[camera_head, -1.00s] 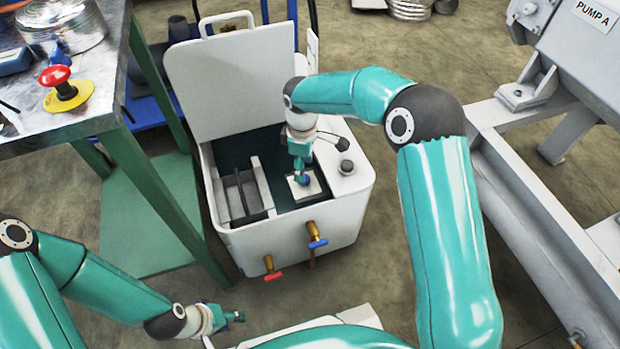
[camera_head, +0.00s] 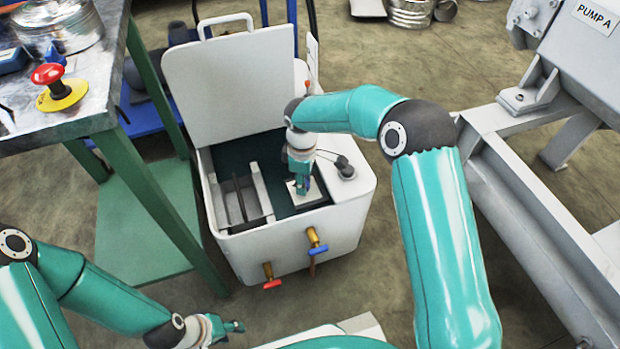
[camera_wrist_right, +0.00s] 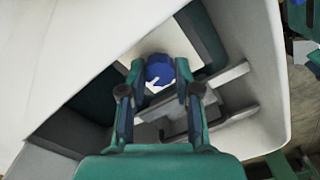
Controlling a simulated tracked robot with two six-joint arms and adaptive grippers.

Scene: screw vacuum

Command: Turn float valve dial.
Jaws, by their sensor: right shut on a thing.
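The float valve dial is a small blue knob (camera_wrist_right: 160,70) on a pale plate, seen in the right wrist view. The plate (camera_head: 311,194) lies inside the open white tank (camera_head: 285,255), near its right side. My right gripper (camera_wrist_right: 158,75) reaches down into the tank with its fingers shut on the blue dial, one on either side. In the head view the right gripper (camera_head: 301,187) hides most of the dial. My left gripper (camera_head: 236,326) is low at the bottom left, away from the tank; its finger opening is too small to judge.
The tank's lid (camera_head: 230,85) stands open at the back. Red (camera_head: 270,277) and blue (camera_head: 316,243) handled valves stick out of its front. A metal workbench (camera_head: 70,110) with a red button stands left, and the pump frame (camera_head: 530,200) stands right.

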